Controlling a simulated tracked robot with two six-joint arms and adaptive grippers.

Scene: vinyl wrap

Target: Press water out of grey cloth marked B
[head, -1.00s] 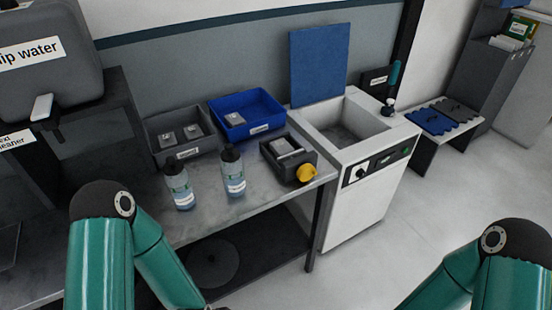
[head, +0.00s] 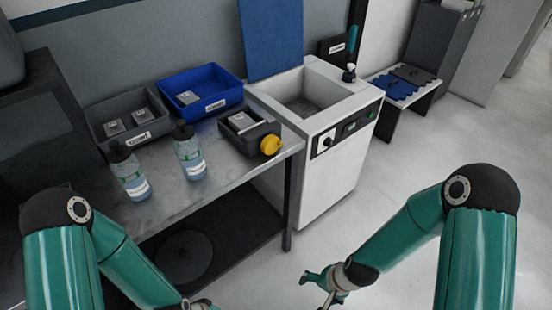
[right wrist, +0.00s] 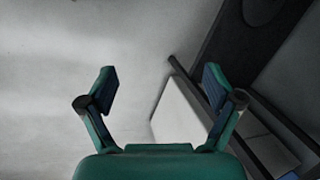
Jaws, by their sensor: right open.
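Small light grey folded pieces, which may be the cloths, lie in the grey bin (head: 104,126) and the blue bin (head: 211,102). Another pale grey piece (head: 242,122) sits in a dark box (head: 258,142) with a yellow knob (head: 271,144) at the table's front right. The letter B cannot be read on any of them. My right gripper (head: 318,290) is low in front of the white cabinet, away from these pieces. Its fingers are apart and empty in the right wrist view (right wrist: 159,82). Only a bit of my left gripper (head: 201,303) shows at the bottom edge.
Two bottles (head: 129,172) (head: 190,154) stand on the grey table (head: 222,174) before the bins. A white cabinet with a sunken basin (head: 338,165) and raised blue lid (head: 272,38) stands right of it. A bench (head: 425,96) is farther right, with open floor in front.

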